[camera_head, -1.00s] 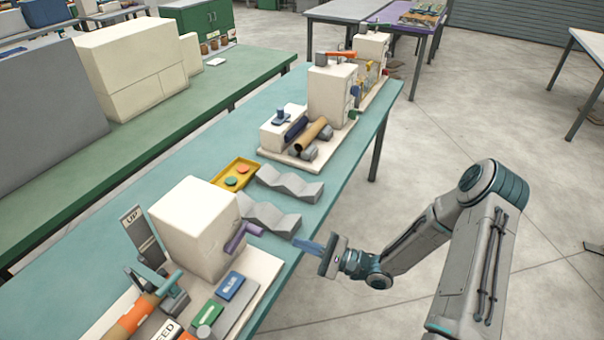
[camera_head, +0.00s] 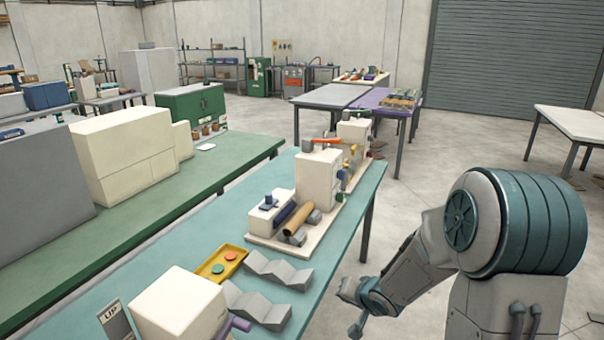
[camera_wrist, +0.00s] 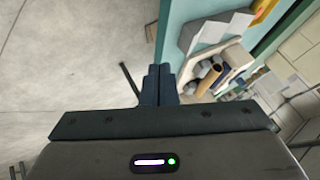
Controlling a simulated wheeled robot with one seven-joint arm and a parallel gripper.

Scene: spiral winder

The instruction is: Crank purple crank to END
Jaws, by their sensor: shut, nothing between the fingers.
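The purple crank (camera_head: 238,325) shows at the bottom edge of the head view. It sticks out from the side of a cream box (camera_head: 180,303) on the teal table, and the frame cuts off both. No END mark can be read. My gripper shows in the wrist view (camera_wrist: 160,84) with its two dark fingers together and nothing between them. It is apart from the crank, to its right past the table edge; its fingertips cannot be made out in the head view. The crank is not clearly seen in the wrist view.
Two grey zigzag blocks (camera_head: 280,268) and a yellow tray (camera_head: 208,267) with coloured discs lie behind the cream box. A second machine (camera_head: 318,180) with a brown roll (camera_head: 302,227) stands farther back on the teal table (camera_head: 345,212). The floor to the right is open.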

